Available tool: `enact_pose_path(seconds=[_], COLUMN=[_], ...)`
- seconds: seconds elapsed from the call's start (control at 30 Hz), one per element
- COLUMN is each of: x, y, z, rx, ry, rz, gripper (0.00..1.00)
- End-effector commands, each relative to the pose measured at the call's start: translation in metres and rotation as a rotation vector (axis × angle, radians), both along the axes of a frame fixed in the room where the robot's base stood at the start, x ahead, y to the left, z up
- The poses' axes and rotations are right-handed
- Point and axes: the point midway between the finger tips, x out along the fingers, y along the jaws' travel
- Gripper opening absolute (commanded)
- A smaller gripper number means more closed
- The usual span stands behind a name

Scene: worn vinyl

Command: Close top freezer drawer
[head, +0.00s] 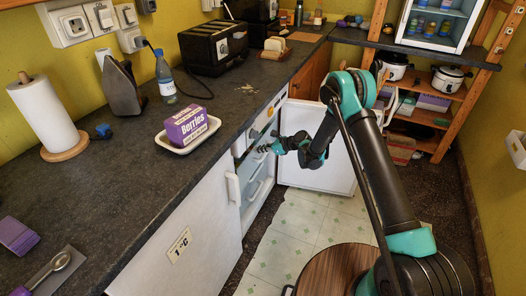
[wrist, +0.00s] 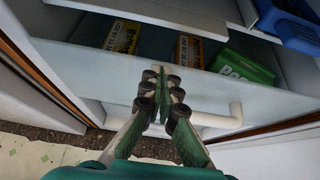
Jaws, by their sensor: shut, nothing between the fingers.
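In the wrist view, the top freezer drawer has a pale, see-through front panel (wrist: 80,66) and a white bar handle (wrist: 228,118). It stands partly out, with a yellow box (wrist: 124,38), an orange box (wrist: 188,50) and a green bag (wrist: 243,68) visible inside. My gripper (wrist: 165,78) is shut and empty, its fingertips over the drawer front; I cannot tell whether they touch it. The fingers hide part of the handle. In the head view, my gripper (head: 264,148) is at the freezer opening under the counter, above the lower drawers (head: 254,188).
The white freezer door (head: 322,165) stands open beyond my arm. The dark counter (head: 120,195) runs above the freezer, with a purple box (head: 187,125) on a tray. A blue container (wrist: 290,25) shows above the drawer in the wrist view.

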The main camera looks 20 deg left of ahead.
Motion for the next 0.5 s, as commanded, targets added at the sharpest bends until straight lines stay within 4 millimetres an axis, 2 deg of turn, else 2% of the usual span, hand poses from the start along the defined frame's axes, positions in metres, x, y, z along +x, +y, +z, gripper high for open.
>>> enact_pose_path(seconds=[0.27, 0.5], x=[0.000, 0.002], y=[0.001, 0.031], z=[0.000, 0.000], rx=[0.000, -0.001], ry=[0.000, -0.001], rz=[0.000, 0.002], gripper=[0.00, 0.00])
